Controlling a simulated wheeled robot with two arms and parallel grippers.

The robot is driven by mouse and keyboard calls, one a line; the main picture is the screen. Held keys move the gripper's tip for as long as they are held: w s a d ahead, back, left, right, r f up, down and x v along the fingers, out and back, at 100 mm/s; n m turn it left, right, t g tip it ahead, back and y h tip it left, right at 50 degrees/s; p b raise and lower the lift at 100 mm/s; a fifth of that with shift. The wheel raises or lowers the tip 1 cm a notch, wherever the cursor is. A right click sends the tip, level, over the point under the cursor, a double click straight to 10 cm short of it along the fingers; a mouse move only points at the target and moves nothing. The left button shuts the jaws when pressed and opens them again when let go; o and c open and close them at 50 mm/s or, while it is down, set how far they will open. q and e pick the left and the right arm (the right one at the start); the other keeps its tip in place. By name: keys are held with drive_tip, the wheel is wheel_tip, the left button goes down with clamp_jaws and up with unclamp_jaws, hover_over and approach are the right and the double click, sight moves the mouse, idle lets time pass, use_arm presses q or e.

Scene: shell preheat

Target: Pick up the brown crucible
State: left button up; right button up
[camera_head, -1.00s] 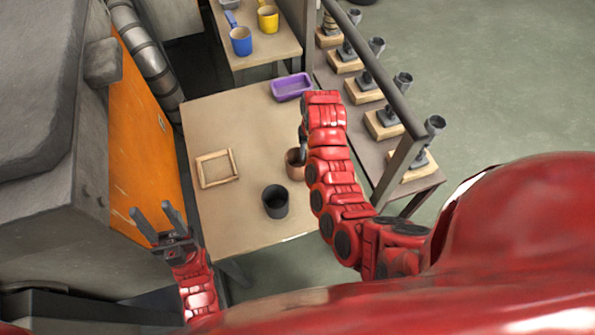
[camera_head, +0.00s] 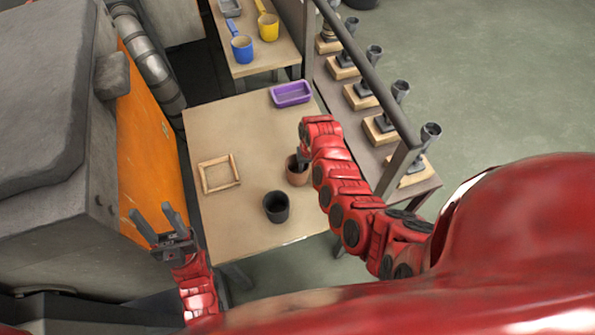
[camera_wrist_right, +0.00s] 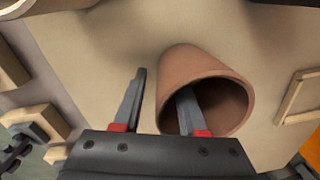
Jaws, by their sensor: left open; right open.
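The brown crucible (camera_head: 297,175) stands on the table right of its middle, partly hidden by my right arm. In the right wrist view, the brown crucible (camera_wrist_right: 203,75) has its mouth toward the camera. My right gripper (camera_wrist_right: 158,92) is open across its wall: one finger reaches into the mouth, the other is outside, with a gap to the wall. In the head view my right gripper (camera_head: 303,160) is at the crucible, its fingertips mostly hidden. My left gripper (camera_head: 153,220) is open and empty, left of the table.
A black crucible (camera_head: 276,208) stands close by, at the front left. A wooden frame (camera_head: 204,178) lies at the left and a purple tray (camera_head: 291,95) at the back. A metal rail (camera_head: 368,75) and several stands on wooden blocks (camera_head: 380,130) are at the right.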

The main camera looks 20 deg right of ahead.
clamp_jaws()
idle(1.4)
